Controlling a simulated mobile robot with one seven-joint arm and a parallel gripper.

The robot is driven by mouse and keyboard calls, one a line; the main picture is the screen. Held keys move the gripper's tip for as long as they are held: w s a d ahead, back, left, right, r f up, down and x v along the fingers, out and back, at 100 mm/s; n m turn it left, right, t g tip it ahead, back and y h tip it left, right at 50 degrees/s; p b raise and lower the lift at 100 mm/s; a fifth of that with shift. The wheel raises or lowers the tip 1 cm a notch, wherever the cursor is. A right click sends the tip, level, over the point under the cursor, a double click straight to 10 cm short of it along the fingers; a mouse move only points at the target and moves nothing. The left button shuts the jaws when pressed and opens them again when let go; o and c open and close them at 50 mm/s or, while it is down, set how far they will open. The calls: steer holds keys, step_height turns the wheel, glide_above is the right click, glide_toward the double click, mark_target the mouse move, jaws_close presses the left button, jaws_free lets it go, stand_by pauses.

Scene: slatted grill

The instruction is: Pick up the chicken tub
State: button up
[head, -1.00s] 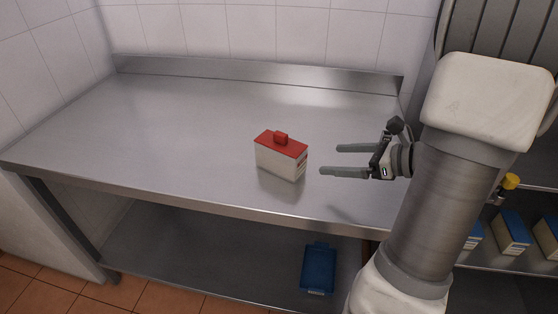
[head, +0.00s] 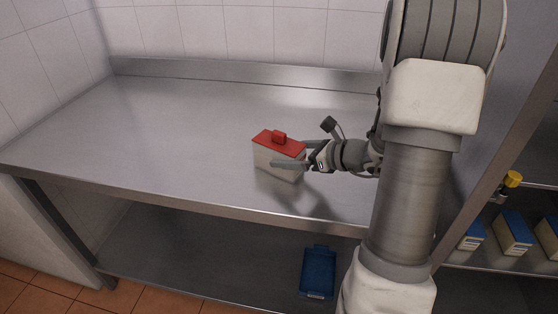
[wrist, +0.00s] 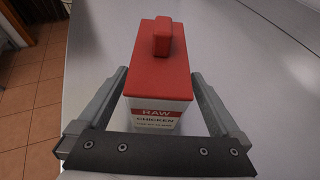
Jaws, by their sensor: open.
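The chicken tub (head: 266,156) is a white box with a red lid and a red knob. It stands upright on the steel table. In the wrist view the tub (wrist: 160,80) shows a label reading "RAW CHICKEN". My gripper (head: 290,154) is at the tub's right end, with one finger along its near side and the other mostly behind it. In the wrist view my gripper (wrist: 160,88) is open, its fingers on either side of the tub. A gap shows on the right; on the left the finger is very close to it.
The steel table (head: 160,130) is otherwise bare, with a raised back edge against a tiled wall. A blue container (head: 318,272) lies on the shelf below. Blue-lidded boxes (head: 513,232) stand on a rack at the right.

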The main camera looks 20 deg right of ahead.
mark_target(262, 155)
steer(key=x, duration=0.3)
steer(key=shift+w+a, duration=0.15)
steer(key=shift+a, duration=0.15)
steer(key=shift+r, duration=0.1)
jaws_close()
